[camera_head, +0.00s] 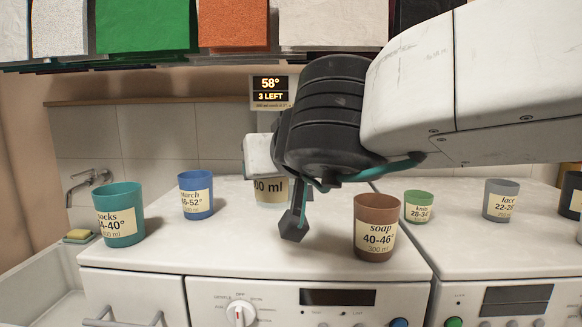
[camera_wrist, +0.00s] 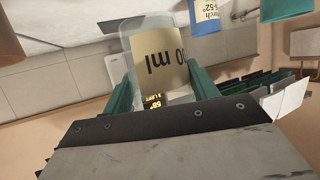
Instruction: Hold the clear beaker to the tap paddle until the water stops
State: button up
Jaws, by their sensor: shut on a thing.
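The clear beaker (camera_wrist: 134,40) is between the two teal fingers of my gripper (camera_wrist: 157,78), which is shut on it. Its cream label reads "0 ml" upside down in the wrist view. In the head view the beaker (camera_head: 268,192) is partly hidden behind my gripper (camera_head: 282,190), below the display reading 58° and 3 LEFT (camera_head: 271,90). I cannot tell whether its base touches the counter. A white block (camera_head: 260,155) shows just above the beaker; I cannot tell if it is the tap paddle. No water flow is visible.
Labelled cups stand on the white machine tops: teal socks (camera_head: 122,222), blue starch (camera_head: 196,200), brown soap (camera_head: 376,235), green knits (camera_head: 418,210), grey lace (camera_head: 498,205). A wall tap (camera_head: 88,178) and sponge (camera_head: 78,236) are left.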

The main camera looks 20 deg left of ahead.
jog(key=s+d+r, duration=0.1)
jog(key=s, duration=0.4)
jog(key=shift+s+d+r, duration=0.2)
jog(key=shift+s+r, duration=0.15)
jog(key=shift+r, duration=0.05)
